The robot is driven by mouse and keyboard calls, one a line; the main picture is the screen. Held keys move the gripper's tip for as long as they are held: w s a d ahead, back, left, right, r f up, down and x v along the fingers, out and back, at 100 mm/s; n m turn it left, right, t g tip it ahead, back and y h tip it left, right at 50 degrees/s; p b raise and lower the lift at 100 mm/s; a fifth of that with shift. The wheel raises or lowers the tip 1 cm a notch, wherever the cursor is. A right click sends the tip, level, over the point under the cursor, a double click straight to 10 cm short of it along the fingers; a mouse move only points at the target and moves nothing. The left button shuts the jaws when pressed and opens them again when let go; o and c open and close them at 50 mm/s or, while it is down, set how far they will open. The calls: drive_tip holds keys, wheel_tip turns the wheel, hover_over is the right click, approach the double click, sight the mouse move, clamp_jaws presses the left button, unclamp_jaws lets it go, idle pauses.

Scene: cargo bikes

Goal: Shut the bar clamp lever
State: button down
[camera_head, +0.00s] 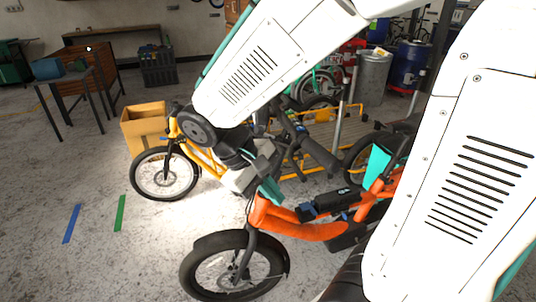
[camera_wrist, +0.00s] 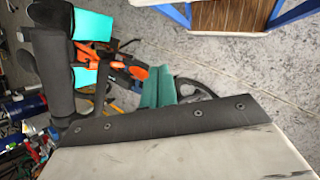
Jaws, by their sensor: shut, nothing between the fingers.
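The orange cargo bike (camera_head: 300,228) stands at the lower middle of the head view, partly hidden behind my arm. My gripper (camera_head: 272,190) is above its front frame, with teal fingertips together and nothing held. In the wrist view my teal fingers (camera_wrist: 157,87) show shut. Just left of them is a small orange part (camera_wrist: 136,72) beside dark bike parts; it may be the clamp lever, but I cannot tell whether it is open or shut. A thick dark bar (camera_wrist: 55,75) with cyan pieces stands further left. I cannot make out the clamp in the head view.
A yellow bike (camera_head: 163,170) stands behind left, beside a cardboard-coloured box (camera_head: 143,122). A dark table (camera_head: 75,85) is at far left. A metal bin (camera_head: 373,78) and blue drum (camera_head: 411,62) stand behind right.

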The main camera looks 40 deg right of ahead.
drive_tip(key=w+d+f+n+t+h, duration=0.1)
drive_tip(key=w+f+t+h, duration=0.15)
drive_tip(key=w+h, duration=0.4)
drive_tip(key=w+f+t+h, duration=0.2)
drive_tip(key=w+f+h, duration=0.2)
drive_tip(key=w, duration=0.6)
drive_tip(key=m+t, duration=0.1)
drive_tip(key=t, duration=0.1)
approach(281, 147)
drive_tip(key=w+d+f, duration=0.2)
drive_tip(key=w, duration=0.2)
drive_tip(key=shift+h, duration=0.35)
drive_tip(key=s+d, duration=0.2)
drive_tip(key=d, duration=0.1)
drive_tip(key=shift+s+d, duration=0.1)
drive_tip(key=shift+d, duration=0.2)
drive_tip(key=shift+a+f+t, duration=0.1)
drive_tip(key=shift+a+t, duration=0.1)
drive_tip(key=shift+t, duration=0.05)
